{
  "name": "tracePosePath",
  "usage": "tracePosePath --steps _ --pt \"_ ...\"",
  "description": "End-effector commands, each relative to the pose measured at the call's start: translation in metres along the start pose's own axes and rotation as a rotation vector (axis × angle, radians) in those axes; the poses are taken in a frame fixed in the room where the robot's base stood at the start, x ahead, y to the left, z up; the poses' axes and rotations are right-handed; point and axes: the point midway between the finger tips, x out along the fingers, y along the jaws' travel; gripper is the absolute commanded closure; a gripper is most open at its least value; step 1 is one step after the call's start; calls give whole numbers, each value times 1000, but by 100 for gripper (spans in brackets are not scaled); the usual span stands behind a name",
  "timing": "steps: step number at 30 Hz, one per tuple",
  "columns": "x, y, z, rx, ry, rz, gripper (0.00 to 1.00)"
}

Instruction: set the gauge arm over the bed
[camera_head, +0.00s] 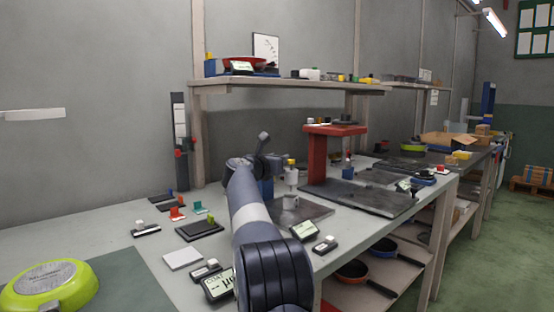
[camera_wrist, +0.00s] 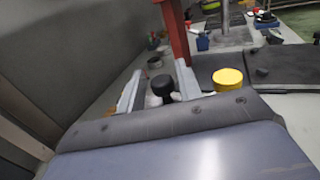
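The gauge appears as a silver upright cylinder with a yellow cap (camera_head: 291,161), standing over a dark flat bed plate (camera_head: 318,211) on the bench. The yellow cap is also large in the wrist view (camera_wrist: 228,78). A black knob (camera_wrist: 162,86) is left of it, between my two pale fingers. My gripper (camera_wrist: 158,86) looks open around or just behind this knob; the fingers stand apart, and contact cannot be told. In the head view my arm hides much of the area beside the gauge. Which part is the swinging arm is unclear.
A red stand (camera_head: 317,157) rises behind the gauge, with a large dark plate (camera_head: 362,198) at its foot. Small gauges and displays (camera_head: 219,285) crowd the bench front. A green pan (camera_head: 49,285) lies at the left. A shelf (camera_head: 290,86) overhangs the back.

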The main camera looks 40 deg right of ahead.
Motion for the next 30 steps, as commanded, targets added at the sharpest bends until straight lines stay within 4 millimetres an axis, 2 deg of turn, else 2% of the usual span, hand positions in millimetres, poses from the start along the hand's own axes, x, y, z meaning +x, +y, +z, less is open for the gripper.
tracePosePath --steps 3,10,14,30 --pt "0 0 1 1 -2 0 59" --pt "-1 -1 2 1 -3 0 59" --pt "-8 0 2 1 -2 0 59" --pt "-93 0 2 1 -2 2 59"
